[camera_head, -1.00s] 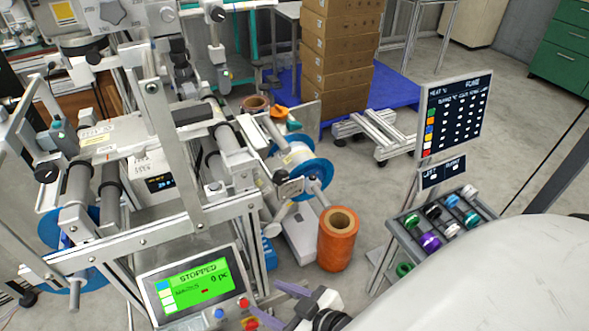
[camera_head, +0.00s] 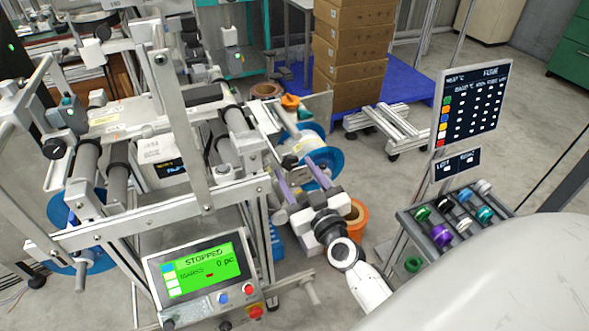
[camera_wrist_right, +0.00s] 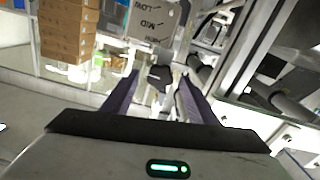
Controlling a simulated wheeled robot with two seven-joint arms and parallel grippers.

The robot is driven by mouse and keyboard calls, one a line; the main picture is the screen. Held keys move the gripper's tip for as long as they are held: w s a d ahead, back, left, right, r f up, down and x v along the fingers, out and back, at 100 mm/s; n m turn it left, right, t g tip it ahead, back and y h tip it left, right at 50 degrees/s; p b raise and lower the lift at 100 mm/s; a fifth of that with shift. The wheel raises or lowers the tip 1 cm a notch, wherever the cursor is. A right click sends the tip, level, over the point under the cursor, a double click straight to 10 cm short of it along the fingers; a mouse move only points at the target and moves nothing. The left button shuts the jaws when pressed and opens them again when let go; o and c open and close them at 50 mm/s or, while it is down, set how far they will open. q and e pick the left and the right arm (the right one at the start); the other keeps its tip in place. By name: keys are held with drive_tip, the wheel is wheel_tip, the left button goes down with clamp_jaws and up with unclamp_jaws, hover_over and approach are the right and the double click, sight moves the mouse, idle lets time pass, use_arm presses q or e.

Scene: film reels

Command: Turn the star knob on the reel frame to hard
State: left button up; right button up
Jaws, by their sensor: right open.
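My right gripper (camera_head: 302,172) is open, its two purple fingers pointing toward the reel frame (camera_head: 228,188) beside the blue-rimmed reel (camera_head: 318,158). In the right wrist view, a pale plate (camera_wrist_right: 152,22) reads LOW and MID, with a third word only partly legible. A dark knob-like part (camera_wrist_right: 160,76) shows between the purple fingers (camera_wrist_right: 158,82), seemingly the star knob; I cannot tell whether they touch it. Its lobes and setting cannot be read. My left gripper is not in view.
A panel (camera_head: 205,270) reading STOPPED is at the frame's front. An orange roll (camera_head: 357,215) stands behind my right wrist. A rack (camera_head: 411,225) of coloured spools and a dark chart board (camera_head: 468,108) stand at right. Stacked cartons (camera_head: 350,55) are behind.

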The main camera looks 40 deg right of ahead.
drive_tip(key=shift+w+d, duration=0.15)
drive_tip(key=shift+w, duration=0.55)
drive_tip(key=c, duration=1.1)
drive_tip(key=shift+o, duration=0.2)
